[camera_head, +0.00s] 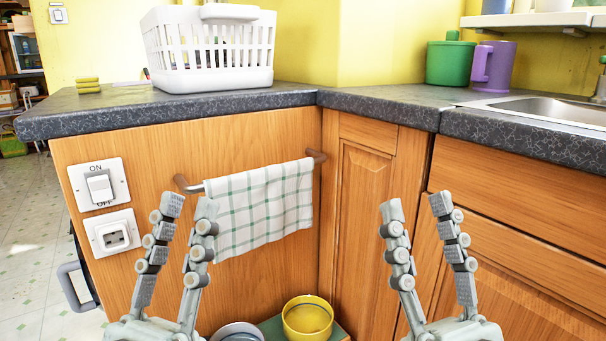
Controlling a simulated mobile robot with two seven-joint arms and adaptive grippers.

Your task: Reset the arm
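My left gripper (189,208) points upward at the lower left, in front of the wooden cabinet panel. Its two fingers are spread apart with nothing between them. My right gripper (415,205) points upward at the lower right, in front of the cabinet door and drawers. Its fingers are also spread and empty. Most of both arms is below the picture's edge.
A checked towel (262,208) hangs on a rail behind my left gripper. A switch (99,186) and a socket (113,234) are on the panel. The dark countertop (375,97) holds a white basket (208,50). A yellow bowl (308,318) sits low between my grippers.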

